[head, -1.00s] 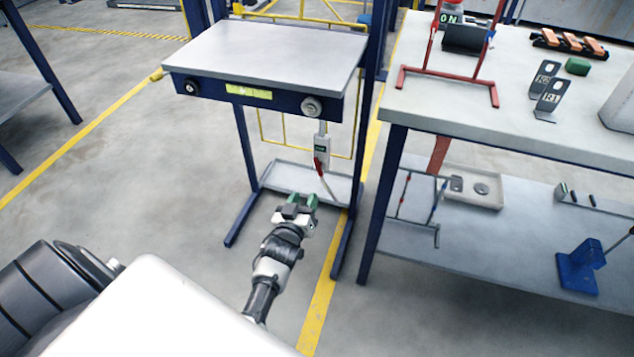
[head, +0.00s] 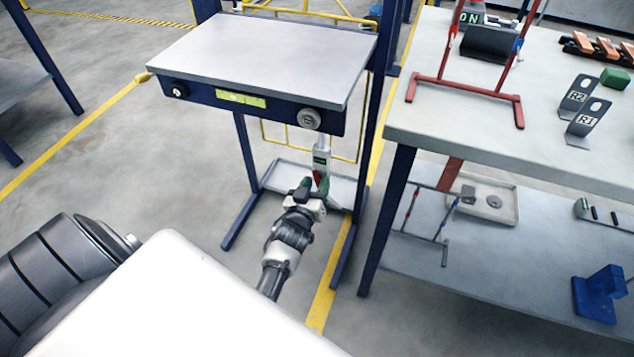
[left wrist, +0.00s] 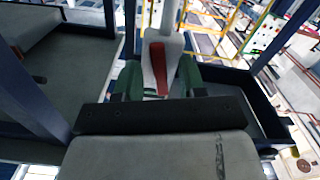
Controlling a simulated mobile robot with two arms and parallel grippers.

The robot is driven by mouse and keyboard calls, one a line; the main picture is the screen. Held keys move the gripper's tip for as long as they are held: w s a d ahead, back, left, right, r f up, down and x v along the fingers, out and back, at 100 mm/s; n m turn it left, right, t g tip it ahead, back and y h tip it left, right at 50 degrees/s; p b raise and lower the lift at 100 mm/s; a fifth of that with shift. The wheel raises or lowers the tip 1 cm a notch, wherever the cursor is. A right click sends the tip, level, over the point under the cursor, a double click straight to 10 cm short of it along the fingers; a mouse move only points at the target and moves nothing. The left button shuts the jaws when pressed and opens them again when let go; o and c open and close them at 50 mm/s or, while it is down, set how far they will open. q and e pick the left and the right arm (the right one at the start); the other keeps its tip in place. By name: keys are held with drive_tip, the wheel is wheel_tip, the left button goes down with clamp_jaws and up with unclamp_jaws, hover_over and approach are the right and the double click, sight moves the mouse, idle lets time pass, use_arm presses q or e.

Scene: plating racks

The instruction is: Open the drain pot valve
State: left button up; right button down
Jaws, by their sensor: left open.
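The drain pot (head: 322,152) is a light grey body on a pipe under the small blue-framed bench. Its red valve lever (head: 317,175) hangs down at its lower end, partly hidden by my gripper in the head view. My left gripper (head: 318,187) is open, with green fingers, just in front of the lever. In the left wrist view the red lever (left wrist: 158,66) shows between the two fingers of the gripper (left wrist: 159,78), one on each side. Contact cannot be told. My right gripper is not in view.
A shallow grey tray (head: 275,178) lies low between the bench legs (head: 242,210), below the pot. The bench top (head: 265,55) overhangs the pot. A table (head: 480,125) with a lower shelf (head: 460,270) stands to the right. The floor in front is clear.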

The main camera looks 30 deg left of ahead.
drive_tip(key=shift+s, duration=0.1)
use_arm(q)
clamp_jaws()
drive_tip(key=shift+m, duration=0.3)
drive_tip(key=shift+m+p, duration=0.3)
drive_tip(key=shift+m, duration=1)
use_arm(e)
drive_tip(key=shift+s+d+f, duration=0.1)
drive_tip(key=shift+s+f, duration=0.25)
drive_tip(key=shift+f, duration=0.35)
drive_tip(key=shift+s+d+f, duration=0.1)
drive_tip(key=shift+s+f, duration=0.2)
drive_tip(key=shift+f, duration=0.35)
use_arm(q)
unclamp_jaws()
